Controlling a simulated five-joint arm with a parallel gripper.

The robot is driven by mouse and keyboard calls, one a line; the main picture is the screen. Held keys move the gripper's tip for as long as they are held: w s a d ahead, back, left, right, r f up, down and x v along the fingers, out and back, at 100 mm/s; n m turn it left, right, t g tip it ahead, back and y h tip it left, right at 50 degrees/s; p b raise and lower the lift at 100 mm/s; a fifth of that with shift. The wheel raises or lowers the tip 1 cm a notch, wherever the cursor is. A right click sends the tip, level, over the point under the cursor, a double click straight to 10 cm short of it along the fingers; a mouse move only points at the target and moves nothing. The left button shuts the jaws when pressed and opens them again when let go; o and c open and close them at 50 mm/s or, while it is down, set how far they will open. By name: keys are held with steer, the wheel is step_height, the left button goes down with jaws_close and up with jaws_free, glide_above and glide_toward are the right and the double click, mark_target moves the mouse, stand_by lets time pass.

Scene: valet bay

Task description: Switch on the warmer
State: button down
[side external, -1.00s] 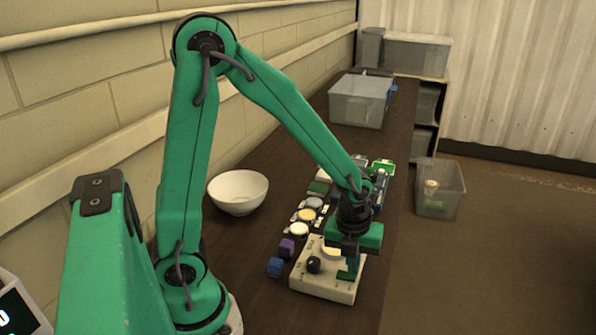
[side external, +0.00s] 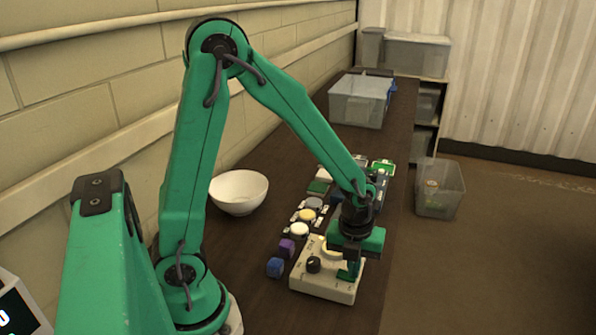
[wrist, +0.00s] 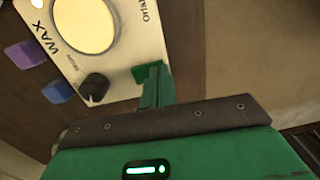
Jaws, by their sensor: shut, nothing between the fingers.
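The warmer is a cream box (side external: 322,285) on the dark counter, with a round pale-yellow well and a black dial (side external: 313,265) on top. In the wrist view its panel reads WAX, with the well (wrist: 85,22) and the black dial (wrist: 95,87) below it. A small bright warm-coloured light (wrist: 37,3) shows at the top edge. My gripper (side external: 348,272) is shut and empty, fingers pointing down at the panel's right side, beside the dial. In the wrist view my green fingertips (wrist: 152,75) are close to the panel; I cannot tell whether they touch. They hide part of the panel there.
A purple block (side external: 286,249) and a blue block (side external: 275,267) lie left of the warmer. Several round tins (side external: 306,216) stand behind it. A white bowl (side external: 239,192) is at the left; a clear bin (side external: 357,105) stands farther back.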

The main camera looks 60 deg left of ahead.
steer(key=shift+s+a, duration=0.15)
steer(key=shift+s, duration=0.05)
steer(key=shift+s+a+r, duration=0.2)
steer(key=shift+s+a, duration=0.2)
steer(key=shift+r, duration=0.15)
stand_by(0.3)
step_height(320, 180, up, 14)
steer(key=w+d, duration=0.1)
stand_by(0.7)
